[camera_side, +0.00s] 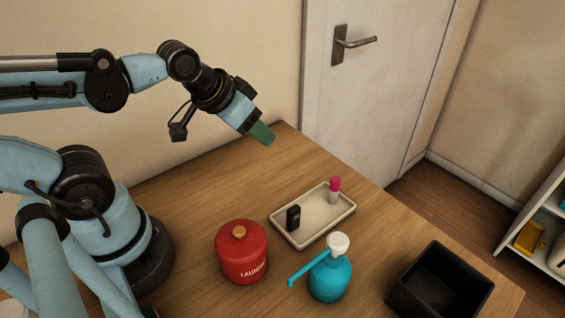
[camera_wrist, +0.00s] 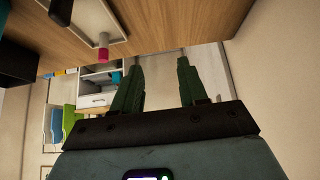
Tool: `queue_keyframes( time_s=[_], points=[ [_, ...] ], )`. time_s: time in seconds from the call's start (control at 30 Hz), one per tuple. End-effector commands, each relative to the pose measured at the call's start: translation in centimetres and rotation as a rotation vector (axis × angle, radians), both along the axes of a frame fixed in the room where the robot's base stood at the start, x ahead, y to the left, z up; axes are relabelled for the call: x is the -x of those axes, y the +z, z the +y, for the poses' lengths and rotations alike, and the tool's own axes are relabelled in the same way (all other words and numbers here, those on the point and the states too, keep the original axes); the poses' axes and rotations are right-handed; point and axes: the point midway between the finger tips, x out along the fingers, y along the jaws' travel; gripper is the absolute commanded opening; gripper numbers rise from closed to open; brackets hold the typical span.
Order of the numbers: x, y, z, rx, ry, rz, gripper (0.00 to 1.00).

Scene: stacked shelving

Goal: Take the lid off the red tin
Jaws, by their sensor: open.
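The red tin (camera_side: 242,262) stands upright on the wooden table, with white lettering on its front. The tin is not visible in the wrist view. My gripper (camera_side: 262,133) is in the air above the back edge of the table, well above and behind the tin, tilted downward to the right. In the wrist view my gripper's two green fingers (camera_wrist: 160,82) are apart with nothing between them.
A cream tray (camera_side: 318,232) holding a black item (camera_side: 293,218) and a pink-capped tube (camera_side: 335,190) lies right of the tin. A teal pump bottle (camera_side: 330,281) stands in front, its spout pointing toward the tin. A black bin (camera_side: 441,283) is at the right. Left-back table is clear.

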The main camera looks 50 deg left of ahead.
Motion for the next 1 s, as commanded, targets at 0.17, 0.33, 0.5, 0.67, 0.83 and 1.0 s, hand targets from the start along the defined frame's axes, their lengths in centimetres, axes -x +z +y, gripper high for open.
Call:
queue_keyframes(
  time_s=[0.17, 0.33, 0.5, 0.67, 0.83, 1.0],
  points=[
    [0.0, 0.0, 0.0, 0.000, 0.000, 0.000, 0.62],
    [0.0, 0.0, 0.0, 0.000, 0.000, 0.000, 0.89],
    [0.0, 0.0, 0.0, 0.000, 0.000, 0.000, 1.00],
    [0.1, 0.0, -0.2, 0.008, 0.004, 0.006, 1.00],
    [0.9, 0.5, -2.9, 0.105, 0.065, 0.094, 1.00],
    [3.7, 1.8, -7.5, 0.234, 0.231, 0.287, 1.00]
  ],
)
